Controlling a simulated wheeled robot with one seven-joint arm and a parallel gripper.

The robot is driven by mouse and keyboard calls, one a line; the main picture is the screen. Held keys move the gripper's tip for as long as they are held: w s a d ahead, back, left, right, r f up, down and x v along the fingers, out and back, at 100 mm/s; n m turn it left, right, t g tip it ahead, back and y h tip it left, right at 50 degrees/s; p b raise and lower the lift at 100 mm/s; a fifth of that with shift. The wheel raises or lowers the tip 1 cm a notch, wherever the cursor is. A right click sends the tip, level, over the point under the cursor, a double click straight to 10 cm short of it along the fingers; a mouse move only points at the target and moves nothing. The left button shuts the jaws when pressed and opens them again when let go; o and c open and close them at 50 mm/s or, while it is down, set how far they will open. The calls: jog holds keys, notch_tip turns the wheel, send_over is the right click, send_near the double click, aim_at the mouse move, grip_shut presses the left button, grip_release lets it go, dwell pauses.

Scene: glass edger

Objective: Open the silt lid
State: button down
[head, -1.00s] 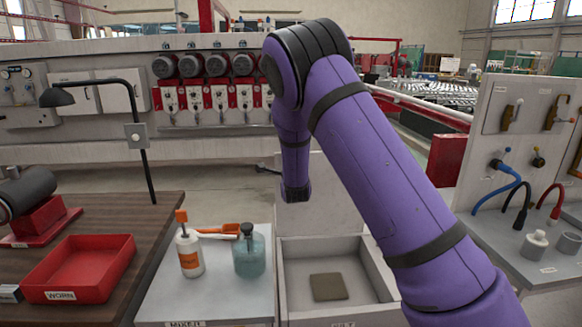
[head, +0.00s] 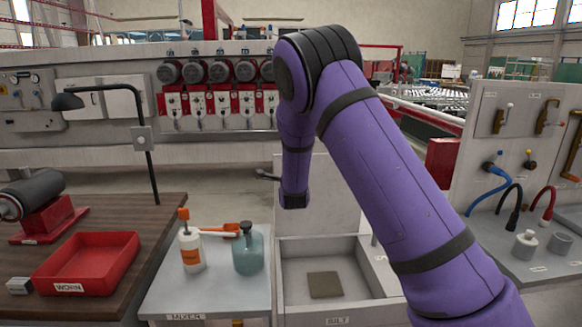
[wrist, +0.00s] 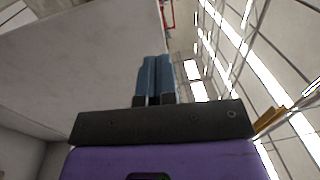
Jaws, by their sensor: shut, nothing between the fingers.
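The silt box (head: 300,308), a pale open-topped bin labelled SILT, stands at the lower middle of the head view. Its lid (head: 325,185) is a pale flat panel standing upright at the back of the box, so the box is open. A brownish square (head: 325,285) lies on its floor. My purple arm partly covers the lid and the box's right side. In the wrist view my gripper (wrist: 155,77) has its two blue-grey fingers together and empty. A broad pale surface, probably the lid (wrist: 75,65), is beside them on the left; I cannot tell whether they touch.
Left of the box, a grey bench (head: 205,293) holds an orange-labelled bottle (head: 191,253) and a teal bottle (head: 248,252). A red tray (head: 87,264) lies on the wooden table (head: 165,225). A pegboard station (head: 475,150) with hoses stands at the right.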

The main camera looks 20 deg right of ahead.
jog(key=r+v, duration=0.1)
jog(key=v, duration=0.8)
jog(key=s+r+n+g+y, duration=0.55)
jog(key=s+r+n, duration=0.45)
jog(key=s+r, duration=0.3)
jog(key=s+d+r+n+g, duration=0.1)
jog(key=s+n+g, duration=0.6)
jog(key=s, duration=2.4)
jog(key=n, duration=0.4)
jog(key=shift+r, duration=0.3)
jog(key=shift+d+g, duration=0.1)
jog(key=shift+g, duration=0.15)
